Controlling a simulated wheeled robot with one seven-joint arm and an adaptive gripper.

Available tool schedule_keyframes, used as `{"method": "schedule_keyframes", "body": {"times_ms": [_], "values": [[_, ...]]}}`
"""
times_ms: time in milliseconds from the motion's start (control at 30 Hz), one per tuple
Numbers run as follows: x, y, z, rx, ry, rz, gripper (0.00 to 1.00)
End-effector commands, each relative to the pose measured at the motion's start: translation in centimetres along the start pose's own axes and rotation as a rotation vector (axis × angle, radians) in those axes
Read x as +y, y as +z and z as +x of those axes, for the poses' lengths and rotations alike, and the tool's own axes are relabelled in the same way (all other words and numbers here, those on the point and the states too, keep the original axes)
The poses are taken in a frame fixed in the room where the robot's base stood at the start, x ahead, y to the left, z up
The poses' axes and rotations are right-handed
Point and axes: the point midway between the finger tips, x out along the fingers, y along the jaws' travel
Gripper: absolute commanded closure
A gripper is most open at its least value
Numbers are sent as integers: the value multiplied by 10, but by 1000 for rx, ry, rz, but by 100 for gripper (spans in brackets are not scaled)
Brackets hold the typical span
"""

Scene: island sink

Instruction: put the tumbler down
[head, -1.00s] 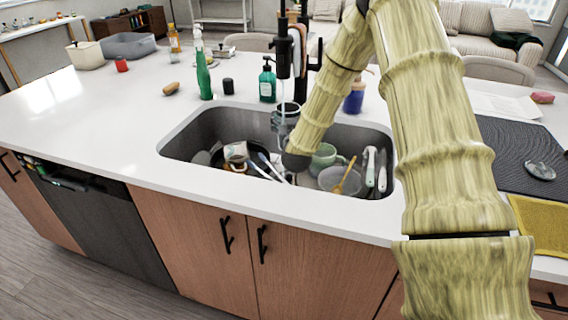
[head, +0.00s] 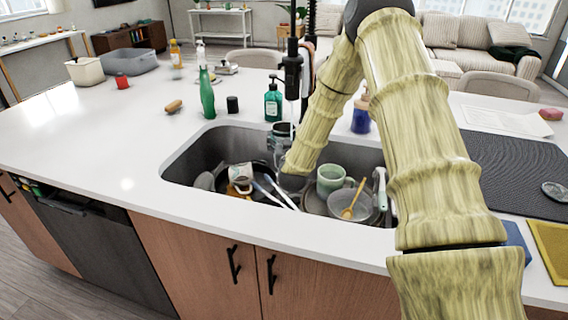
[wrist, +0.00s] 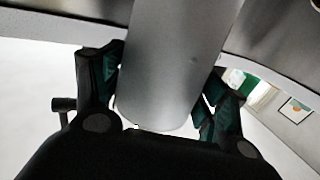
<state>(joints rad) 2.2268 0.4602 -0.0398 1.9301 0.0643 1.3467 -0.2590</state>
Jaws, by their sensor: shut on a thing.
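The tumbler (wrist: 172,65) is a plain grey cylinder in the wrist view. It stands between the two dark fingers of my gripper (wrist: 160,95), which touch its sides; its far end runs out of the picture. In the head view my forearm reaches down over the sink (head: 180,165), and my gripper is mostly hidden behind it. A grey cup-like shape (head: 282,131) shows just left of the forearm, but I cannot tell clearly whether it is the tumbler.
The sink holds a green mug (head: 331,181), a bowl with a wooden spoon (head: 350,206), a white cup (head: 240,174) and cutlery. The black faucet (head: 292,70) rises behind it. Bottles stand behind the sink. The counter (head: 90,135) to the left is largely clear.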

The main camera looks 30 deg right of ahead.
Motion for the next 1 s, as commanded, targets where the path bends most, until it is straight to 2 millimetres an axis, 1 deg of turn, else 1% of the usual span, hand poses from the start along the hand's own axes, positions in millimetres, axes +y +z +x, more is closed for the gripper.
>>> {"method": "schedule_keyframes", "body": {"times_ms": [33, 67, 200, 300, 567, 833, 1000], "values": [[7, 8, 0, -2, 8, 0, 65], [9, 11, 0, -1, 10, 0, 65], [12, 25, -1, -1, 13, 1, 65], [12, 31, -1, 0, 13, 1, 65], [11, 40, 0, 0, 12, 0, 65], [9, 67, -1, -2, 10, 0, 65], [9, 76, 0, 1, 10, 0, 65]]}}
